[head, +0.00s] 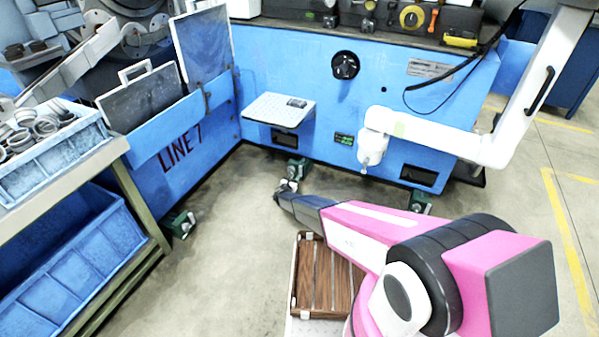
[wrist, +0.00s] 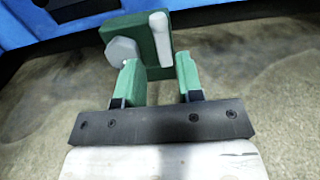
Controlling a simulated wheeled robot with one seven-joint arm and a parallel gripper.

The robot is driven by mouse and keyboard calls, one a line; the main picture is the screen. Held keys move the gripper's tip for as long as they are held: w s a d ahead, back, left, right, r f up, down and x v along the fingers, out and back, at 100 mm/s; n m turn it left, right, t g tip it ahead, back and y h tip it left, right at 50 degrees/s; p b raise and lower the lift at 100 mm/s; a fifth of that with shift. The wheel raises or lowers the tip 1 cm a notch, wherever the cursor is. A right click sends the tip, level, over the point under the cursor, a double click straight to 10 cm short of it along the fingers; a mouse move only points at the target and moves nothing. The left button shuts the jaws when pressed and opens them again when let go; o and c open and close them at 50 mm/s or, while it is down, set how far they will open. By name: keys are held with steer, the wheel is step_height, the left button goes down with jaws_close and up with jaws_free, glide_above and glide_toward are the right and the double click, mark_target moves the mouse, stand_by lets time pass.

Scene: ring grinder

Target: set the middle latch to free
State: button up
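The middle latch (head: 298,167) is a small green block at the foot of the blue machine, just beyond my gripper in the head view. In the wrist view, the green latch block (wrist: 140,42) carries a pale lever (wrist: 161,38) on its right part and a grey hexagonal nut (wrist: 123,51) at its left. The lever stands nearly upright in that picture, with a slight tilt. My gripper (wrist: 157,68) has two green fingers spread apart, with nothing held between them. The fingertips are just short of the block and partly overlap its lower edge in the picture. I cannot tell whether they touch it.
Similar green feet stand at the left (head: 181,223) and right (head: 420,201) of the machine (head: 235,115). A grey shelf (head: 279,110) juts out above the middle latch. A rack with blue bins (head: 75,262) stands at left. The floor (head: 215,270) between is clear.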

mark_target(300, 169)
steer(key=x, duration=0.7)
steer(key=shift+w, duration=0.1)
steer(key=shift+c, duration=0.3)
jaws_close()
